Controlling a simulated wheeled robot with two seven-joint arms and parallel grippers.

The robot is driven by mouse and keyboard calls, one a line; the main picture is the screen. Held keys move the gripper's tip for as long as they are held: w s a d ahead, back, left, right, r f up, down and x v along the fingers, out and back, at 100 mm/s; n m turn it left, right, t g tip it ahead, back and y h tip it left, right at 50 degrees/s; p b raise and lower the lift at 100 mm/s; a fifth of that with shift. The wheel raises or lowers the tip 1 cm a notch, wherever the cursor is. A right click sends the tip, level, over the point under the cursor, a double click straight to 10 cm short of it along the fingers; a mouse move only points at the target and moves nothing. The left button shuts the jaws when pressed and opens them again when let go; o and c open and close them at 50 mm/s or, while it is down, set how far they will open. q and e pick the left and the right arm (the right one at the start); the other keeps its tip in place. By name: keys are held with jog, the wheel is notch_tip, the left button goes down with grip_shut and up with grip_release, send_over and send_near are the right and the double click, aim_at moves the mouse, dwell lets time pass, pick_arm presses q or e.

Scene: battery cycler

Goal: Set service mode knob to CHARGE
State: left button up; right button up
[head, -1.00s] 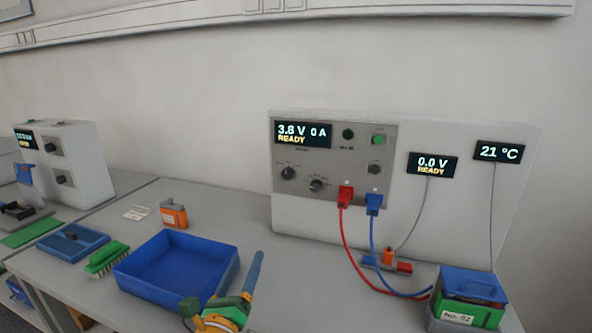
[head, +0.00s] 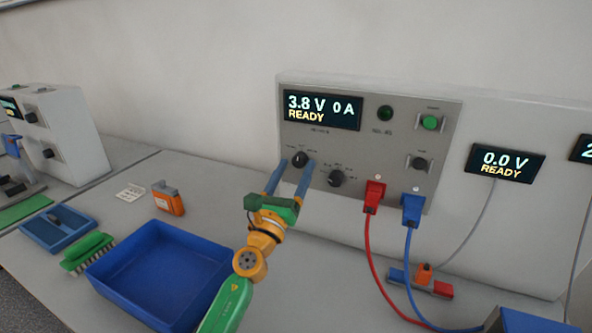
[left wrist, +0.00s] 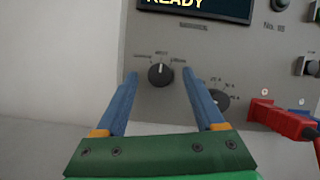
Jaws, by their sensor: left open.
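The battery cycler panel (head: 345,128) stands at the back of the bench, its display reading 3.8 V, 0 A, READY. Two black knobs sit below the display. The left knob (head: 300,159), with small labels around it too small to read in the head view, also shows in the left wrist view (left wrist: 160,75), its white pointer roughly upward. The right knob (head: 336,178) is lower. My left gripper (head: 291,168) is open, its blue fingers pointing at the panel on either side of the left knob; contact is not visible. My right gripper is not in view.
Red plug (head: 374,195) and blue plug (head: 412,208) with hanging cables are right of the knobs. A green button (head: 430,123) is at upper right.

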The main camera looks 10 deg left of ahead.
pick_arm(q)
jog(key=shift+w, duration=0.55)
jog(key=shift+s+r, duration=0.1)
jog(key=shift+s, duration=0.05)
jog(key=shift+c, duration=0.9)
jog(key=shift+s, duration=0.1)
grip_shut()
jog(key=shift+n, duration=0.4)
jog(key=n+y+p, duration=0.1)
jog(key=n+y, duration=0.1)
jog(key=n, duration=0.2)
jog(key=shift+d, duration=0.15)
jog(key=shift+d+r+n+g+y+p, duration=0.1)
jog(key=shift+n+g+y+p, duration=0.15)
jog(key=shift+n+y, duration=0.9)
jog(key=shift+n+g+y+p, duration=0.15)
jog(key=shift+n+g+y, duration=0.15)
jog(key=shift+n, duration=1.55)
jog(key=shift+n+y, duration=0.25)
jog(key=shift+n, duration=0.05)
